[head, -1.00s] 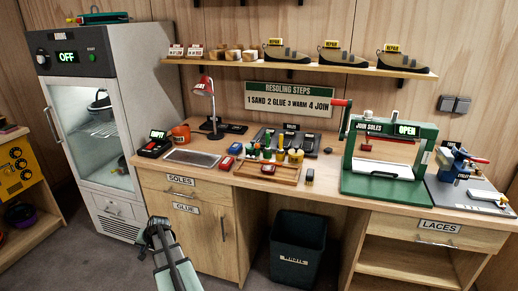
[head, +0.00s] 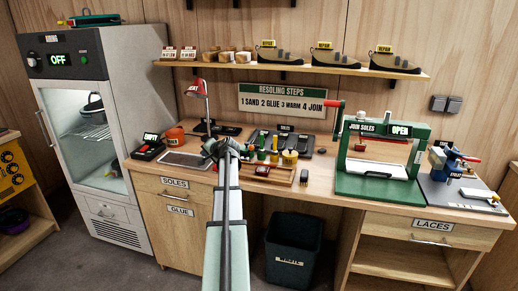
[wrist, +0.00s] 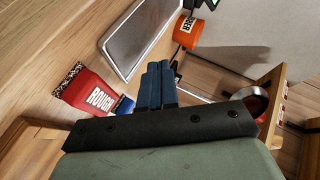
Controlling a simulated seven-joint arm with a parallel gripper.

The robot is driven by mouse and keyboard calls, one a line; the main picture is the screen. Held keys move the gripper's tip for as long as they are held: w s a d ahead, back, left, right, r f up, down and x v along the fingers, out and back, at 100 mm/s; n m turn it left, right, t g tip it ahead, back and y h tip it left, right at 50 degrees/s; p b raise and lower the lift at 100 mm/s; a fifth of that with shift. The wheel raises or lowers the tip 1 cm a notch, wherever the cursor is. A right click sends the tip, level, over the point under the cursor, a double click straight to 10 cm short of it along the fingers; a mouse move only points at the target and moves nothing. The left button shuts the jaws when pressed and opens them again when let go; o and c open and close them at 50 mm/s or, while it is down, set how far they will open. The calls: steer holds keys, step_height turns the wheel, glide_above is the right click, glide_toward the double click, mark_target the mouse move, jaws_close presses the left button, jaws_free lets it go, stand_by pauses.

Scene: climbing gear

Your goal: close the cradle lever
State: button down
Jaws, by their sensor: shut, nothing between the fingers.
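No part in view is labelled as the cradle lever, so I cannot tell which one it is. A green press (head: 381,190) marked "JOIN SOLES" and "OPEN" stands on the right of the bench, with a red-handled lever (head: 335,104) at its upper left. A blue tool (head: 447,161) with a red handle (head: 470,158) is on a grey plate further right. My gripper (head: 219,143) is over the bench's left part, well left of both and apart from them. Its dark fingers (wrist: 158,85) are together and empty in the wrist view.
A metal plate (wrist: 140,37), a red "ROUGH" block (wrist: 88,92) and an orange tin (wrist: 187,33) lie close by. A red lamp (head: 197,89) stands behind. A shelf (head: 300,68) of shoes hangs above.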

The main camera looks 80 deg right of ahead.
mark_target(253, 147)
steer(key=s+d+r+t+y, duration=0.1)
steer(key=s+d+r, duration=0.1)
steer(key=s, duration=1.4)
steer(key=s+d+r+t+y, duration=0.1)
steer(key=s+d, duration=0.4)
steer(key=s, duration=1.2)
steer(key=shift+r+m+t, duration=0.4)
steer(key=shift+r+t, duration=0.1)
steer(key=shift+r, duration=0.05)
steer(key=x, duration=1.4)
steer(key=shift+s+d, duration=0.1)
